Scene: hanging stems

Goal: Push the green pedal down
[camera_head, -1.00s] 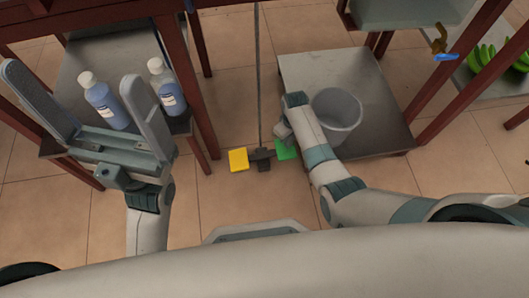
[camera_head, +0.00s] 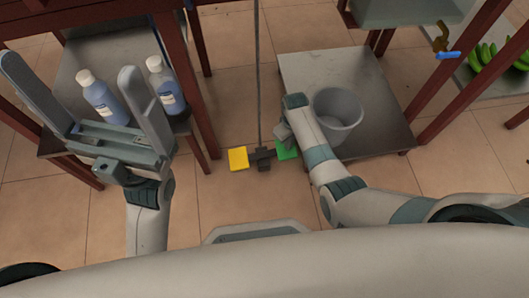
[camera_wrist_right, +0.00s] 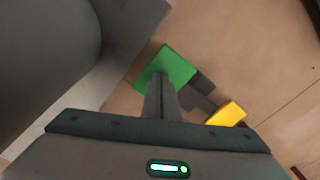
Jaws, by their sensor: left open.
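The green pedal (camera_head: 287,150) is low at the floor, beside a dark base at the foot of a thin pole. In the right wrist view the green pedal (camera_wrist_right: 176,66) lies under my fingertips. My right gripper (camera_head: 279,134) points down over it. In the right wrist view its fingers (camera_wrist_right: 160,80) are together with nothing between them, overlapping the pedal. I cannot tell whether they touch it. A yellow pedal (camera_head: 238,158) sits on the other side of the base. My left gripper (camera_head: 72,68) is open and empty at the left, in front of the bottles.
A grey bucket (camera_head: 338,115) stands on a low metal shelf (camera_head: 300,65) right of the pedals. Two blue bottles (camera_head: 103,97) stand on a shelf at left. Dark red table legs (camera_head: 183,80) rise nearby. The tiled floor before the pedals is clear.

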